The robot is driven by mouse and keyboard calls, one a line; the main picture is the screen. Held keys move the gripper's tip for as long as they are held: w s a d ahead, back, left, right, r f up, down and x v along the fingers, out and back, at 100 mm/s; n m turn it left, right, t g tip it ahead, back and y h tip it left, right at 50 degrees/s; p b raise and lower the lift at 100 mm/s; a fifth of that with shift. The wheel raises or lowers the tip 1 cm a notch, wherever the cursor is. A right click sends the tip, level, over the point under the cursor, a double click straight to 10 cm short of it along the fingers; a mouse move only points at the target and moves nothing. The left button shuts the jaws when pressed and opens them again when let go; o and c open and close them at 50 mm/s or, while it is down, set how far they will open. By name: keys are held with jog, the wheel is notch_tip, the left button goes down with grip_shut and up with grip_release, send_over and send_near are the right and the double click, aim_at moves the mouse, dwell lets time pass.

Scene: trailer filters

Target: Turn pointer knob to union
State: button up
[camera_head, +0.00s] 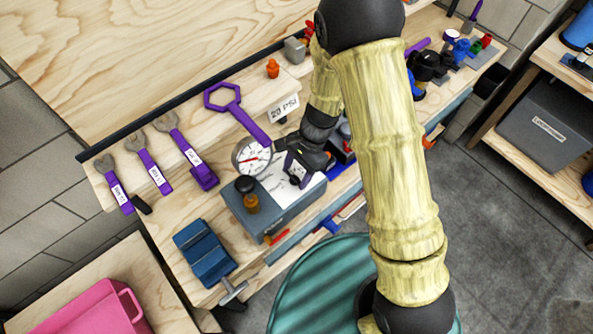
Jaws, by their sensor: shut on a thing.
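A grey box (285,215) with a white panel (279,193) on its top stands on the wooden workbench in the head view. My gripper (297,176) points down at the panel's right part, with its fingers close to the surface. It is shut on what appears to be the pointer knob, which the fingers and wrist mostly hide. The panel's markings are too small to read, so I cannot tell where the knob points.
A round gauge (252,156) stands behind the box, and a black-topped amber fitting (247,194) is at its left. A blue vise (204,252) is at the front left. Purple-handled wrenches (147,168) lie along the left back. A pink bin (90,309) is at lower left.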

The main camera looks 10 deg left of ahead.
jog(key=o, duration=1)
jog(key=v, duration=1.7)
jog(key=shift+w+d+r+b, duration=0.1)
jog(key=shift+d+r+b, duration=0.1)
jog(key=shift+b, duration=0.2)
jog(key=s+d+n+t+h, duration=0.1)
jog(key=s+d+n+t, duration=0.1)
jog(key=d, duration=0.4)
jog(key=s+d+n+t+h, duration=0.1)
jog(key=s+d+n+t, duration=0.1)
jog(key=d, duration=0.4)
jog(key=s+d+n+t, duration=0.2)
jog(key=s+d+n, duration=0.1)
jog(key=d, duration=0.3)
jog(key=shift+s+r+n+h, duration=0.15)
jog(key=shift+s+n+h, duration=0.1)
jog(key=shift+n+h, duration=0.25)
